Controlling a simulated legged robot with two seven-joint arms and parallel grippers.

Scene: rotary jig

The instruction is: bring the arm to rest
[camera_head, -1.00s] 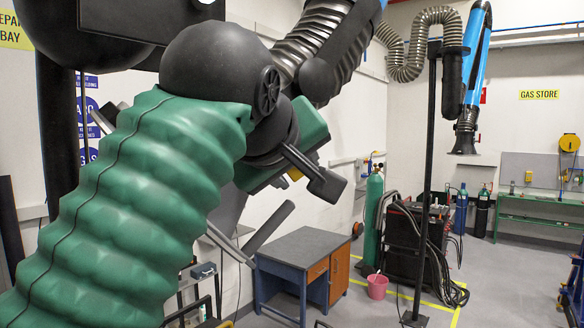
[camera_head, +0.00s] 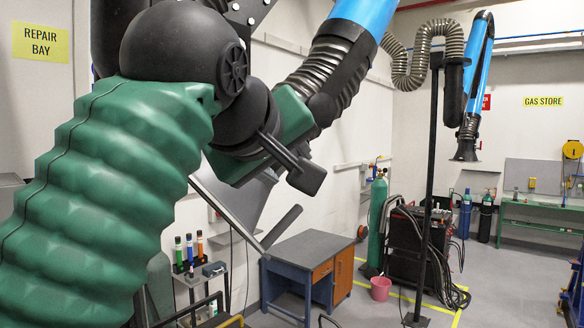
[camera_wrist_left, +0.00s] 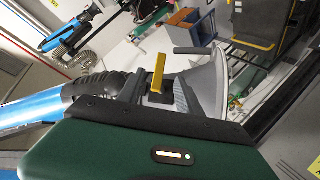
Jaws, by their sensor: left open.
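My left arm (camera_head: 110,170), in a ribbed green sleeve, fills the left of the head view. The left gripper's green body also fills the bottom of the wrist view. The left gripper (camera_wrist_left: 160,90) is open, with dark fingers either side of a yellow bar (camera_wrist_left: 158,72); I cannot tell whether they touch it. Just beyond is a grey cone-shaped hood (camera_wrist_left: 207,82), partly hidden behind my arm in the head view. A blue extraction arm (camera_head: 362,14) with a ribbed dark hose (camera_head: 318,68) runs down behind my gripper. My right gripper is not in view.
A blue-and-wood desk (camera_head: 310,262) stands beyond the hood. A pink bucket (camera_head: 380,288), a green gas cylinder (camera_head: 376,225) and a black pole (camera_head: 426,200) stand further right. A small stand with bottles (camera_head: 189,250) is at left.

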